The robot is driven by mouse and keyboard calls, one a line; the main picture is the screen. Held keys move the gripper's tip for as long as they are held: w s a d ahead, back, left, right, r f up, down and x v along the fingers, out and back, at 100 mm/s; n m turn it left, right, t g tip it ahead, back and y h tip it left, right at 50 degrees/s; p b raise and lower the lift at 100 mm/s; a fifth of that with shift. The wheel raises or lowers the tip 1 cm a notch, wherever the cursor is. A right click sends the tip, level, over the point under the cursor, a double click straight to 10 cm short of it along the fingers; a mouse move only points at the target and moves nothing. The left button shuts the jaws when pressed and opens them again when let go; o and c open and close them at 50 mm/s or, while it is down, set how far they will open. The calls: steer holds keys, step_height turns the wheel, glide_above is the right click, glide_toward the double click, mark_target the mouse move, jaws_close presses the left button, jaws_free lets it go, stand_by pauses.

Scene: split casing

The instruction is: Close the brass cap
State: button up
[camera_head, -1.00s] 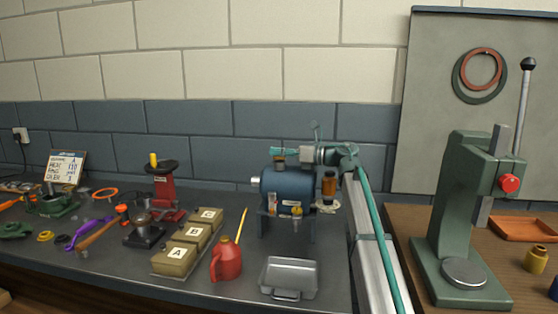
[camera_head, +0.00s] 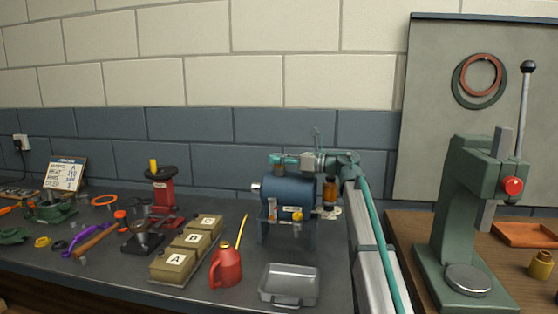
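A small brownish part, perhaps the brass cap (camera_head: 280,171), shows on top of the casing, mostly hidden by my gripper. Whether the cap is open or shut is too small to tell. My gripper (camera_head: 274,158) lies level just above the casing's top, with its teal fingers pointing left. The fingers are too small to show whether they are apart or touch the cap.
An amber cup (camera_head: 330,192) sits at the casing's right end, close under my arm. A red oil can (camera_head: 226,266), a grey metal tray (camera_head: 288,285) and lettered boxes (camera_head: 172,267) stand in front and to the left. A green press (camera_head: 462,220) stands at the right.

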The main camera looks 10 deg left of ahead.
stand_by(0.3)
steer(key=v, duration=1.2)
